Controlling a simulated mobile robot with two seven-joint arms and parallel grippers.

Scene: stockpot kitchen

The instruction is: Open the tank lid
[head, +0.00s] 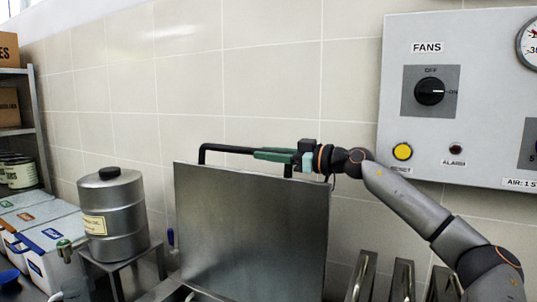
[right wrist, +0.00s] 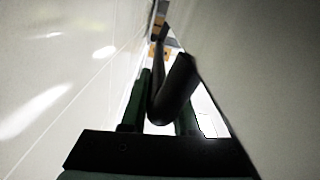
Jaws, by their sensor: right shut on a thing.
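The tank lid (head: 250,225) is a flat grey metal panel. It stands raised, close to upright, in front of the tiled wall. A black bar handle (head: 225,148) runs along its top edge. My right gripper (head: 268,155) has green fingers and is shut on this handle near its right end. In the right wrist view the dark handle (right wrist: 175,90) passes between the green fingers, with the lid's face close on one side. The tank's inside is hidden; only a bit of its rim shows below the lid. My left gripper is not in view.
A grey control panel (head: 470,100) with knobs and a yellow button is on the wall at right. A metal drum (head: 112,225) stands on a small stand at left. White boxes (head: 55,245) and a shelf (head: 40,140) are further left. Upright metal handles (head: 402,280) are at lower right.

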